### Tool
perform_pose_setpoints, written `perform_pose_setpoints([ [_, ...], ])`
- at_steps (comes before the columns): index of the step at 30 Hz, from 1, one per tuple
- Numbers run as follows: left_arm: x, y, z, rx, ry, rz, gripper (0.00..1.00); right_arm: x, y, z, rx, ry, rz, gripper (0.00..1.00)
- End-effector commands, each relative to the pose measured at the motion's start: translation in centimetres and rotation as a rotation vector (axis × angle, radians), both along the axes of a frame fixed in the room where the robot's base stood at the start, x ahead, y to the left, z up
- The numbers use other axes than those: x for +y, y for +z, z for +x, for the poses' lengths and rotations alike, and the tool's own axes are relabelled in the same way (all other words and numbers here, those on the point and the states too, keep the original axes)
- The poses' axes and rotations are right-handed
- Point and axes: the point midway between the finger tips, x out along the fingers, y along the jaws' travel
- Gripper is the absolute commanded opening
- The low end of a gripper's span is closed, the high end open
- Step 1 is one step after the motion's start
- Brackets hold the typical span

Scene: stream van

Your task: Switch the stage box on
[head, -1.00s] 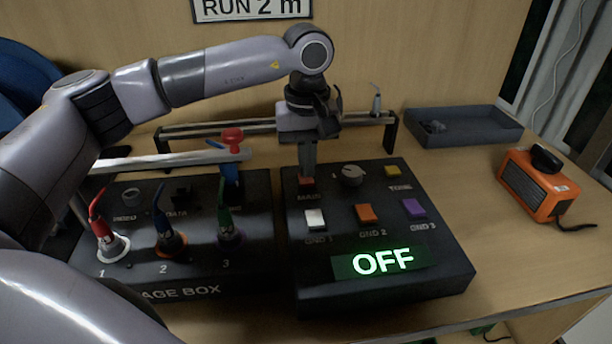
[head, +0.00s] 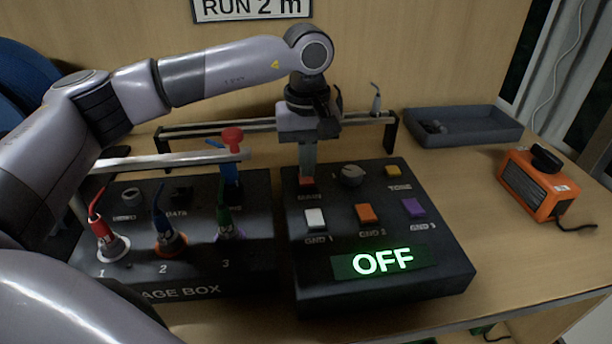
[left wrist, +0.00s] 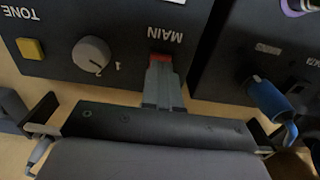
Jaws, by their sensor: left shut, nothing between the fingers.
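The stage box (head: 185,286) is a black box at the left with plugs in sockets 1, 2 and 3. The black panel (head: 455,285) to its right has a lit display (head: 380,262) reading OFF. Its red MAIN switch (head: 307,182) is at the panel's upper left. My left gripper (head: 307,174) is shut and empty, pointing down with its tips at the MAIN switch. In the left wrist view the fingertips (left wrist: 161,62) overlap the red switch (left wrist: 160,59); whether they press it I cannot tell. My right gripper is not in view.
A knob (head: 352,175), a yellow TONE button (head: 393,171), and white (head: 316,219), orange (head: 366,214) and purple (head: 413,208) GND buttons are nearby. A rail (head: 360,122) runs behind. A grey tray (head: 470,138) and orange device (head: 535,185) stand right.

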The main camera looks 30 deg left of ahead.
Motion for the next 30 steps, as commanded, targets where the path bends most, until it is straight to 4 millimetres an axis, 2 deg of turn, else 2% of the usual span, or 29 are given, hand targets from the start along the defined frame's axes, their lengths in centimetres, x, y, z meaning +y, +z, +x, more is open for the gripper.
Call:
perform_pose_setpoints([
  [30, 0.0, -1.6, 0.0, 0.0, 0.0, 0.0, 0.0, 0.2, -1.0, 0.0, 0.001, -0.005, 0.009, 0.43],
])
